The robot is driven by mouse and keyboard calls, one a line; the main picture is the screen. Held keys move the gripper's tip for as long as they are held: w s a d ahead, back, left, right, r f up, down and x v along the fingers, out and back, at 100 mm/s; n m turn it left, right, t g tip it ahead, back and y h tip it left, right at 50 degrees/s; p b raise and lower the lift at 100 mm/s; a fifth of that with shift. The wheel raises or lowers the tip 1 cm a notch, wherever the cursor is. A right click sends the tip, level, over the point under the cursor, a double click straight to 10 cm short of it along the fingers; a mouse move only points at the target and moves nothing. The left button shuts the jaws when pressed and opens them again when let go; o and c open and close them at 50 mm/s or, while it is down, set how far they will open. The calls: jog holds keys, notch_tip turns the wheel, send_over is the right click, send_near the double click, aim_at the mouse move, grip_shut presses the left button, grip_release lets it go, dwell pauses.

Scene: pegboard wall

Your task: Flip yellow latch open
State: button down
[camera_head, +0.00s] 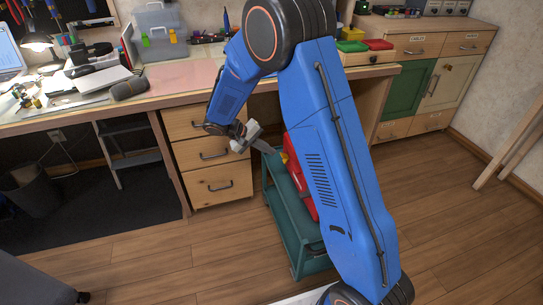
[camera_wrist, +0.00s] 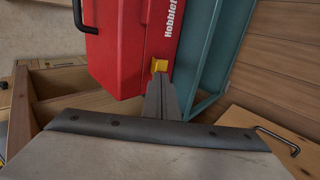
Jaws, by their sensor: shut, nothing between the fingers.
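A red case (camera_wrist: 120,50) with white lettering fills the upper middle of the wrist view. Its small yellow latch (camera_wrist: 159,65) sits low on its edge. My gripper (camera_wrist: 160,80) is shut and empty, its fingertips at or just below the latch; I cannot tell if they touch. In the head view the red case (camera_head: 296,170) is partly hidden behind my blue arm, with a bit of yellow (camera_head: 284,158) at its upper left. My gripper (camera_head: 272,151) points at that yellow part from the left.
The case rests on a teal cart (camera_head: 281,205), beside a wooden drawer unit (camera_head: 213,170). A cluttered workbench (camera_head: 165,80) stands behind. Cabinets (camera_head: 425,85) are at the back right. Wooden floor (camera_head: 450,210) is open at the right.

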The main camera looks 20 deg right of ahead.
jog(key=v, duration=0.9)
jog(key=shift+a+f, duration=0.1)
jog(key=s+d+r+y, duration=0.3)
jog(key=s+d+r, duration=0.2)
jog(key=s+r, duration=0.3)
jog(key=s+d+r+y, duration=0.2)
jog(key=s+d+r, duration=0.4)
jog(key=s, duration=0.4)
jog(key=s+d+r+t+y, duration=0.1)
jog(key=s+t+y, duration=0.3)
jog(key=s, duration=1.6)
jog(key=shift+s+d+r+t, duration=0.2)
jog(key=shift+s+d+t, duration=0.1)
jog(key=shift+s+d, duration=0.1)
jog(key=shift+w, duration=0.15)
